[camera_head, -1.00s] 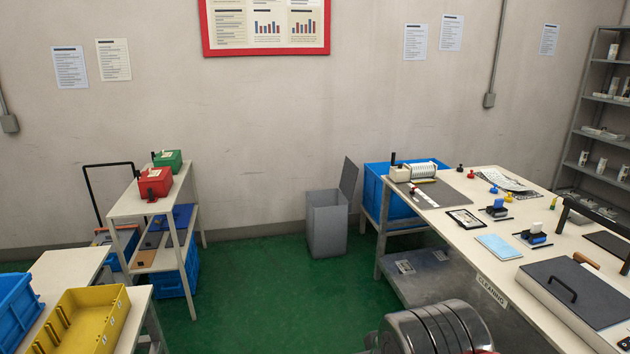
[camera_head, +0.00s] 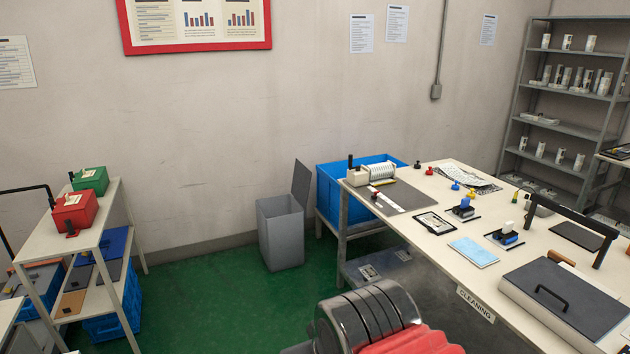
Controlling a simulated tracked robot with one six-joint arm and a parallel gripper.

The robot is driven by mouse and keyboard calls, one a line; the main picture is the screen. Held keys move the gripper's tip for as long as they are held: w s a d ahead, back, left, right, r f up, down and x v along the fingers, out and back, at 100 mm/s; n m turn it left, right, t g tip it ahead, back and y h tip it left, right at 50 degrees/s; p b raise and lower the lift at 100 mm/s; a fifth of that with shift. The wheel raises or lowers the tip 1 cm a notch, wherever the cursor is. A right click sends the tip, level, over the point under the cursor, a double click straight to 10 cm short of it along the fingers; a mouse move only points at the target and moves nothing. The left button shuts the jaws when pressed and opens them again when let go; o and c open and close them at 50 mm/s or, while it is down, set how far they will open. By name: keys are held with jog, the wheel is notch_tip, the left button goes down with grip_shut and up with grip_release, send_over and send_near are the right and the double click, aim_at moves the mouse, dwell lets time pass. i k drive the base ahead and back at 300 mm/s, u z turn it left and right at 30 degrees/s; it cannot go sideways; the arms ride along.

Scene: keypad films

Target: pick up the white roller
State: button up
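A white ribbed roller (camera_head: 381,171) lies at the far left corner of the long cream table (camera_head: 412,226). It is beside a cream block with a black upright handle (camera_head: 355,175); I cannot tell whether the two are joined. A grey mat (camera_head: 402,197) with a pale strip on it lies just in front of the roller. A rounded dark metal and red part of my arm fills the bottom middle of the view. My gripper's fingers do not show.
A blue crate (camera_head: 326,203) and an open grey bin (camera_head: 281,235) stand left of the table. Stamps, a light blue pad (camera_head: 473,251) and a large grey case (camera_head: 565,298) occupy the tabletop.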

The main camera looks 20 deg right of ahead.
aim_at(507, 232)
jog(key=i, duration=2.6)
jog(key=z, duration=2.5)
